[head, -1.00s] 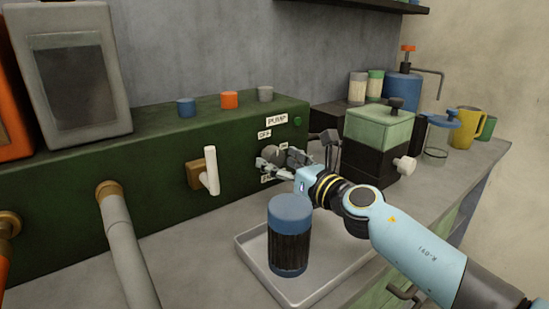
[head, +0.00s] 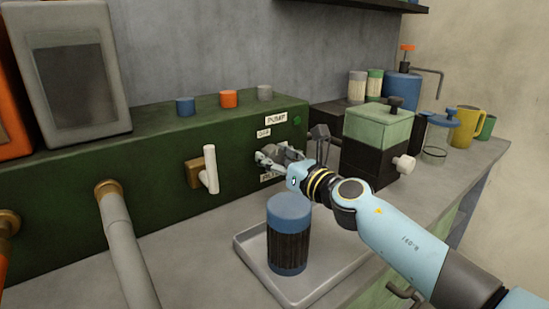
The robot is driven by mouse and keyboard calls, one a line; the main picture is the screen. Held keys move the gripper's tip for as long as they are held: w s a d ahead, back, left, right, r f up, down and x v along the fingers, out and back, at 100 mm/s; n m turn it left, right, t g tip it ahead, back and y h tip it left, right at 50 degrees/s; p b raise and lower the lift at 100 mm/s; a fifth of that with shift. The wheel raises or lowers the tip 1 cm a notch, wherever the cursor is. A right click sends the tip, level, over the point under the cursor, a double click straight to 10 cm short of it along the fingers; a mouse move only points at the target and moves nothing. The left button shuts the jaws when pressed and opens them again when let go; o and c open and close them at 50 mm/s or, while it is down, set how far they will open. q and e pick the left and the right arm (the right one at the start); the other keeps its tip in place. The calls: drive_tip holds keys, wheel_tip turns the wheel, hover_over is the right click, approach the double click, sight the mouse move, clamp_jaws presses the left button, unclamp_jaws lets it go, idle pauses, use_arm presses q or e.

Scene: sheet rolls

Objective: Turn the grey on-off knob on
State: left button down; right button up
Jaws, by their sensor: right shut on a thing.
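The grey on-off knob (head: 270,152) is on the front of the green machine (head: 150,160), under a PUMP label (head: 276,119) and beside an OFF label (head: 264,132). My right gripper (head: 268,158) is shut on the knob, reaching in from the right. Its fingers hide most of the knob, so where the knob points is hard to tell. Another label below (head: 269,178) is partly covered. My left gripper is not in view.
A white lever (head: 210,168) sits left of the knob. A blue-capped canister (head: 288,235) stands on a tray (head: 250,254) below my right arm. A green-and-black grinder-like box (head: 378,130) stands close on the right. A grey pipe (head: 125,240) rises at left.

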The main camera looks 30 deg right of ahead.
drive_tip(key=shift+m, duration=0.3)
drive_tip(key=m+p, duration=0.1)
drive_tip(key=m, duration=0.2)
drive_tip(key=m+p, duration=0.1)
drive_tip(key=m, duration=0.4)
drive_tip(key=shift+p, duration=0.4)
drive_tip(key=m+p, duration=0.1)
drive_tip(key=m, duration=0.3)
drive_tip(key=shift+r+m, duration=0.1)
drive_tip(key=shift+m, duration=0.2)
drive_tip(key=shift+m+p, duration=1.1)
drive_tip(key=shift+m, duration=1.2)
drive_tip(key=o, duration=1.2)
drive_tip(key=shift+c, duration=0.2)
